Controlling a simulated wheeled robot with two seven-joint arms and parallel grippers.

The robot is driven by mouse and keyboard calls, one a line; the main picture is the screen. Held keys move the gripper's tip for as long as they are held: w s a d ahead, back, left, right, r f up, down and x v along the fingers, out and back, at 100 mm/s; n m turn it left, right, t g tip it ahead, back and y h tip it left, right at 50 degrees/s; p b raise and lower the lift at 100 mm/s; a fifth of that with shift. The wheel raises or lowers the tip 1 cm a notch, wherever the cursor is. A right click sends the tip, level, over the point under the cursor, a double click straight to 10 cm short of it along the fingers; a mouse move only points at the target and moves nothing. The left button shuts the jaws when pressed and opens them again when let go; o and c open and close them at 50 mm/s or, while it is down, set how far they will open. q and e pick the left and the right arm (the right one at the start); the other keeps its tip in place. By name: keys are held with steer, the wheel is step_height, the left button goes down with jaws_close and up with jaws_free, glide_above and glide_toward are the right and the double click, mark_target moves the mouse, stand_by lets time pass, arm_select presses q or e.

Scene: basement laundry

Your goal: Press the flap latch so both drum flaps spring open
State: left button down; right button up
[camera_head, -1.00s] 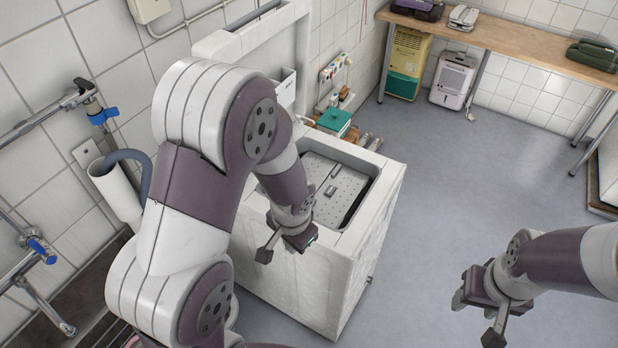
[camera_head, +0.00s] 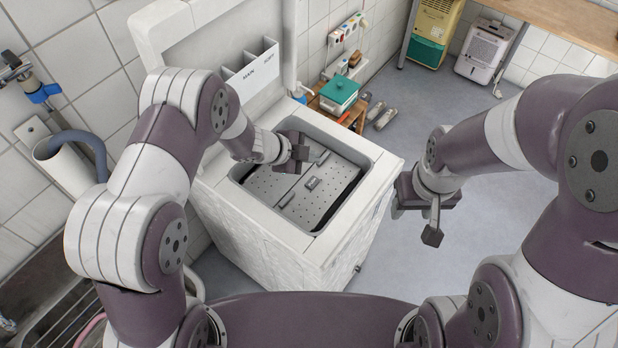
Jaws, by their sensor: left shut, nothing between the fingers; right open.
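The drum flaps (camera_head: 331,190) are grey perforated metal plates lying closed in the square top opening of the white washing machine (camera_head: 285,243). The flap latch (camera_head: 312,183) is a small dark raised piece near the middle of the flaps, at their seam. My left gripper (camera_head: 298,160) is shut and empty, over the far left part of the opening, a little up and left of the latch in the picture; whether it touches anything I cannot tell. My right gripper (camera_head: 424,215) is open and empty, off the right side of the machine.
The machine's raised lid (camera_head: 200,60) and a detergent drawer (camera_head: 247,75) stand behind the opening. A teal-lidded box (camera_head: 340,92) is behind the machine. A sink (camera_head: 45,290) is at the left. Open floor lies right of the machine.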

arm_select(q)
steer(key=b, duration=0.7)
glide_above(310, 184)
step_height(310, 184, down, 8)
steer(key=shift+r, duration=0.1)
steer(key=shift+f+b, duration=0.5)
steer(key=shift+f, duration=0.15)
arm_select(e)
step_height(310, 184, down, 8)
steer(key=shift+w+d+f, duration=0.15)
steer(key=shift+w, duration=0.15)
arm_select(q)
steer(key=shift+f, duration=0.15)
stand_by(0.4)
steer(key=shift+f, duration=0.3)
arm_select(e)
steer(key=shift+f, duration=0.2)
